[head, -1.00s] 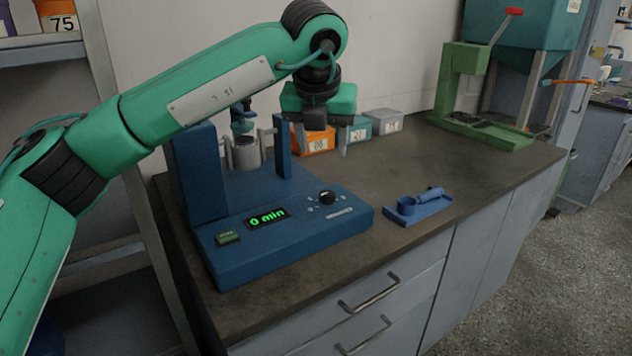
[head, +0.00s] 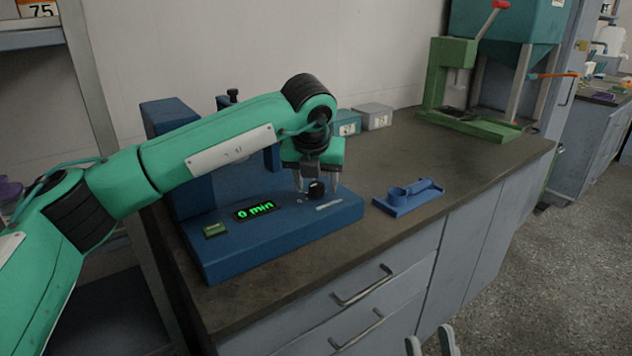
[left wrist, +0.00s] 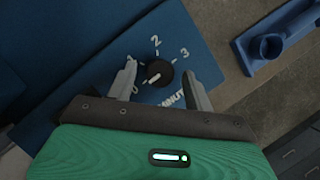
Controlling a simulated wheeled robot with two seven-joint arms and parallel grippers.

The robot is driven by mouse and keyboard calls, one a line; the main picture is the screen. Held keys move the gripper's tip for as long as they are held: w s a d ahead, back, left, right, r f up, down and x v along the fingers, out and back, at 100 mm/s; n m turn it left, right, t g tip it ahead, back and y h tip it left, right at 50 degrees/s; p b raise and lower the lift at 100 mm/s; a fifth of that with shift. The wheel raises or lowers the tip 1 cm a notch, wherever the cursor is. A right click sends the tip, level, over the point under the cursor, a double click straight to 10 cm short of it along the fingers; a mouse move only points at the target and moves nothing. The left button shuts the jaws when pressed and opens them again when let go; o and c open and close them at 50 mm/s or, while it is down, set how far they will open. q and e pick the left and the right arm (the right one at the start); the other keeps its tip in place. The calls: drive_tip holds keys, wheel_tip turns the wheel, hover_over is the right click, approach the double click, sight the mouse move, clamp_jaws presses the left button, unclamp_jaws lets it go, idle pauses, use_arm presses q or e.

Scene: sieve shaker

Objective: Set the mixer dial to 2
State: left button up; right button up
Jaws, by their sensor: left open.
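The blue mixer (head: 250,247) stands on the counter, its green display (head: 255,210) reading "0 min". Its black dial (head: 316,188) is on the right of the panel. In the left wrist view the dial (left wrist: 155,73) has a white mark directed toward the 0, at lower left; the 2 (left wrist: 155,41) is above it and the 3 at upper right. My left gripper (head: 317,186) is open, with its fingers either side of the dial; no contact is clear. My right gripper (head: 430,342) shows only its fingertips at the bottom edge, apart and empty.
A blue holder (head: 408,198) lies on the counter right of the mixer. Small labelled boxes (head: 372,117) stand behind. A green press (head: 470,125) is at the back right. The counter's front right is clear.

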use_arm(q)
drive_tip(key=c, duration=1)
